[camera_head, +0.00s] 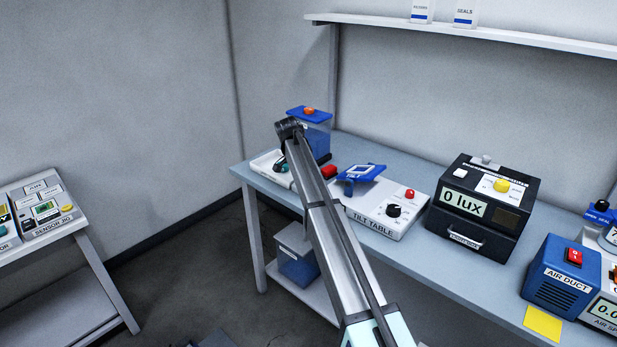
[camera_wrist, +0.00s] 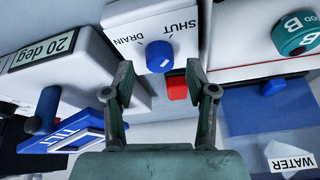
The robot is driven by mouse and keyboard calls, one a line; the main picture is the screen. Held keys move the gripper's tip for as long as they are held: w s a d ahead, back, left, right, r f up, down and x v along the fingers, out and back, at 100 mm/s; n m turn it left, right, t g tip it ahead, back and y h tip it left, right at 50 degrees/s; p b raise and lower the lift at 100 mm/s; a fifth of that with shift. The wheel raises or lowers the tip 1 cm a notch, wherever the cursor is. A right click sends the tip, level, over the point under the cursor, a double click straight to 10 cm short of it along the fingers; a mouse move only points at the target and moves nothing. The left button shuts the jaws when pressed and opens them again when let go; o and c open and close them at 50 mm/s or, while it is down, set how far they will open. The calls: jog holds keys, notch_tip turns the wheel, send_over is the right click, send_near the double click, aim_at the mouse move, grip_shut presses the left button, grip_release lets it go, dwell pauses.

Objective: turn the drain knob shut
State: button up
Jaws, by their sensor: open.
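The drain knob (camera_wrist: 160,56) is a round blue knob on a white panel (camera_wrist: 115,20) in the wrist view. It has a white mark near its lower edge. The words DRAIN and SHUT appear upside down around it, and the mark does not point at SHUT. My gripper (camera_wrist: 160,76) is open, with one finger on each side just below the knob in the picture. No contact shows, and the jaws hold nothing. In the head view my arm crosses in front of this area, and I cannot make out the knob there.
A red part (camera_wrist: 177,88) lies beyond the jaws. A blue water container (camera_wrist: 255,108) is lower right. In the head view, a lux meter (camera_head: 462,205) stands right on the bench.

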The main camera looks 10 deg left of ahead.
jog(key=v, duration=1)
jog(key=shift+r, duration=0.15)
